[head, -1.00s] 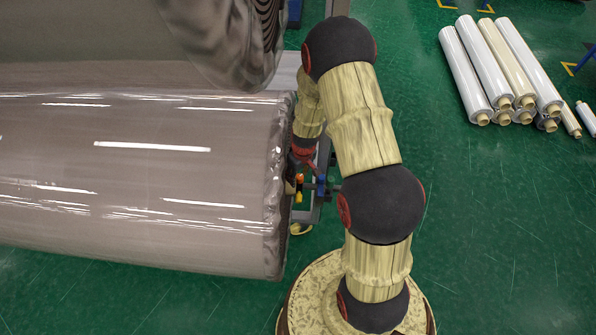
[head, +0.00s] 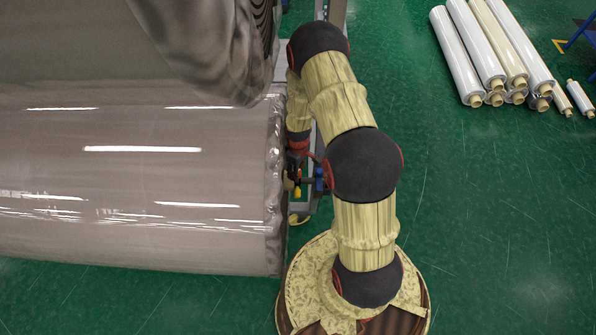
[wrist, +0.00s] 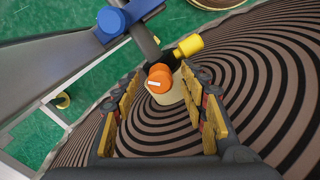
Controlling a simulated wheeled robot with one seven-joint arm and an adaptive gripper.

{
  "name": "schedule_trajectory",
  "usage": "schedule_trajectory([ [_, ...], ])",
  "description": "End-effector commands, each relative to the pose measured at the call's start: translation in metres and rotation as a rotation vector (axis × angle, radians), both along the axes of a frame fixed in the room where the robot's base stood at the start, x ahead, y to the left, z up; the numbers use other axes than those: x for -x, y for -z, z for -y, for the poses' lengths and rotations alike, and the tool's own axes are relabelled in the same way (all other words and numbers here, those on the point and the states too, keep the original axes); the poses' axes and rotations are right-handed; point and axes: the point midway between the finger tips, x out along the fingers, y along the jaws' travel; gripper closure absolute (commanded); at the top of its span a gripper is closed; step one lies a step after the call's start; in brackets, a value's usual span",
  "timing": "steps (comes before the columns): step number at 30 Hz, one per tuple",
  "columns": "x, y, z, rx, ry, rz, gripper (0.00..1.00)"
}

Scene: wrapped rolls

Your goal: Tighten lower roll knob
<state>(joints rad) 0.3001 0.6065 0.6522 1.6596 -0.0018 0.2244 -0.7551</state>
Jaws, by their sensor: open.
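The large wrapped lower roll (head: 130,185) lies at the left in the head view. Its end face (wrist: 265,85) shows dark and brown rings in the wrist view. At its core is an orange knob (wrist: 159,78) on a pale stub, with a yellow knob (wrist: 189,45) just behind and to the right. A blue knob (wrist: 112,21) sits on the grey bar at upper left. My gripper (wrist: 162,92) is open, with its yellow-padded fingers either side of the orange knob's line. Contact cannot be told. In the head view my arm partly hides the knobs.
A second wrapped roll (head: 205,45) hangs above the lower one. A grey metal frame (wrist: 45,75) runs along the left in the wrist view. Several thin rolls (head: 500,55) lie at the far right. Green floor to the right of my arm is clear.

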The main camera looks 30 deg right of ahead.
Motion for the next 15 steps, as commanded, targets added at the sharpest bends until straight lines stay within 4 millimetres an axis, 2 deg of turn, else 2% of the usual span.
schedule_trajectory([
  [4, 0.0001, 0.0094, -0.0001, 0.0, 0.0, 0.0, 0.57],
  [13, -0.0003, 0.0109, 0.0001, 0.0, 0.001, 0.001, 0.57],
  [15, -0.0002, 0.0108, 0.0, 0.0, 0.001, 0.001, 0.61],
])
